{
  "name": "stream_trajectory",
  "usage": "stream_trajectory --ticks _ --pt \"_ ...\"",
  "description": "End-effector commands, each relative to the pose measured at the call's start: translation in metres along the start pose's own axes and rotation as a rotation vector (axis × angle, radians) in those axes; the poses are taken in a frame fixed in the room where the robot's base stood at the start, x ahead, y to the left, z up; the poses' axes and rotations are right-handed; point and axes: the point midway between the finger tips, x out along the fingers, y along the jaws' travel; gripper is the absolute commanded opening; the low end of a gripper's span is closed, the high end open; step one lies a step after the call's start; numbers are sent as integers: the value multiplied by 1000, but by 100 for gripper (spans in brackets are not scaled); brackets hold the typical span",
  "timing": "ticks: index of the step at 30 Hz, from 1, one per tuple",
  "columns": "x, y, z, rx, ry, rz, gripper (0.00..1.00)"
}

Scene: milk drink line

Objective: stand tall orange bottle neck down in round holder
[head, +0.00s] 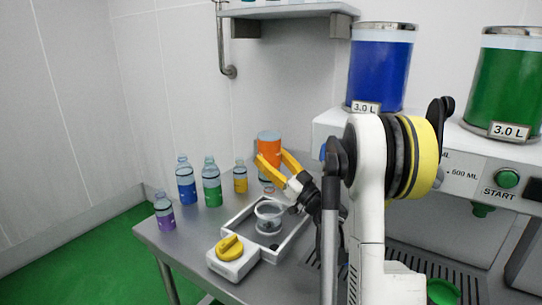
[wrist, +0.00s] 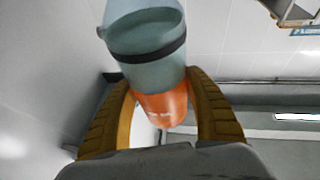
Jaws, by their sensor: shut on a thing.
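The tall orange bottle (head: 269,144) is between the yellow fingers of my gripper (head: 272,165). A clear round cup-like holder (head: 269,218) stands in a grey square frame (head: 293,238) on the table, in front of and below the bottle. The bottle looks apart from it.
Small purple (head: 164,212), blue (head: 185,182), green (head: 211,184) and yellow (head: 240,178) bottles stand left of my gripper. A white box with a yellow knob (head: 230,247) is at the frame's front left. The dispenser (head: 460,172) is on the right. A wall shelf (head: 285,11) hangs above.

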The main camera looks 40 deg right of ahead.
Motion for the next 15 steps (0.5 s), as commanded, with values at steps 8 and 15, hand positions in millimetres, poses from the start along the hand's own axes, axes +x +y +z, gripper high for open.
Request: stream_trajectory --ticks 8,15 --pt "-6 0 14 0 0 0 33" --pt "-15 0 34 0 0 0 33"
